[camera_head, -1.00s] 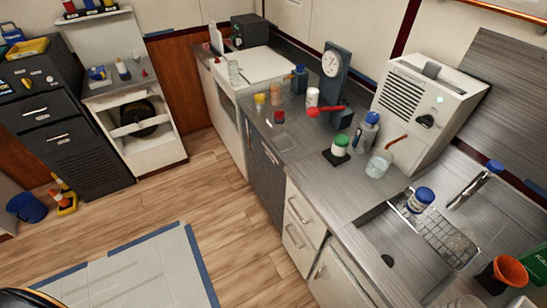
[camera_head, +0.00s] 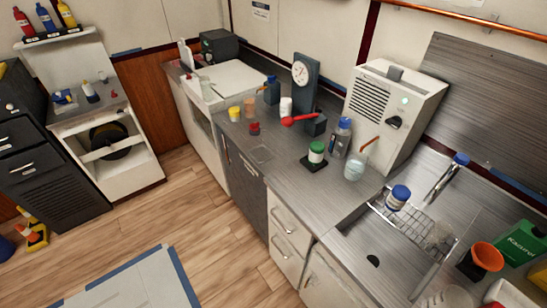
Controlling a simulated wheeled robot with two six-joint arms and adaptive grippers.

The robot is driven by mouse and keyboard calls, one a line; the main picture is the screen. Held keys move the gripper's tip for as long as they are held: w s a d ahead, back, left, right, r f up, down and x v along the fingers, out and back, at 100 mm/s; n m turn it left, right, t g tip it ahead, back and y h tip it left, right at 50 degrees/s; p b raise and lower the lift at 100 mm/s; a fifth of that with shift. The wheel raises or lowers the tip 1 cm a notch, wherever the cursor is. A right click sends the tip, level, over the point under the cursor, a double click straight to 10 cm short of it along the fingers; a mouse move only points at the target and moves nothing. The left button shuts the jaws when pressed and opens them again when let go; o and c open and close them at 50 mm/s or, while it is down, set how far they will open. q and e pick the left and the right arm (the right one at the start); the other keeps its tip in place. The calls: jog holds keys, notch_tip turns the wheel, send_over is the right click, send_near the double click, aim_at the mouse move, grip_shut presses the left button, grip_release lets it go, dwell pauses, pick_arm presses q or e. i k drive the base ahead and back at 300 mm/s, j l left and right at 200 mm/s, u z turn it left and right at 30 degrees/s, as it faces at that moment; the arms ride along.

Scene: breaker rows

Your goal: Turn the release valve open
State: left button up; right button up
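A dark upright stand with a round white dial gauge (camera_head: 300,72) is on the grey counter, right of centre at the back. A red lever (camera_head: 297,120) with a rounded end sticks out to the left from a small dark block (camera_head: 316,124) at the foot of the stand. It looks like the release valve's handle, roughly level. No label on it can be read. Neither of my grippers is in view, so nothing of mine is near the lever.
A green-and-white jar (camera_head: 316,152) on a dark pad, a blue-capped bottle (camera_head: 341,138) and a glass beaker (camera_head: 355,166) stand right of the lever. A white container (camera_head: 285,107) stands just behind it. A sink (camera_head: 372,250) is at front right. The wooden floor (camera_head: 205,215) before the cabinets is clear.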

aim_at(254, 126)
jog(key=i+j, duration=0.1)
jog(key=j, duration=0.25)
jog(key=i+j, duration=0.15)
jog(key=j, duration=0.25)
jog(key=i+j, duration=0.1)
jog(key=j, duration=0.25)
jog(key=i+j, duration=0.1)
jog(key=j, duration=0.25)
jog(key=i+j, duration=0.15)
jog(key=j, duration=0.25)
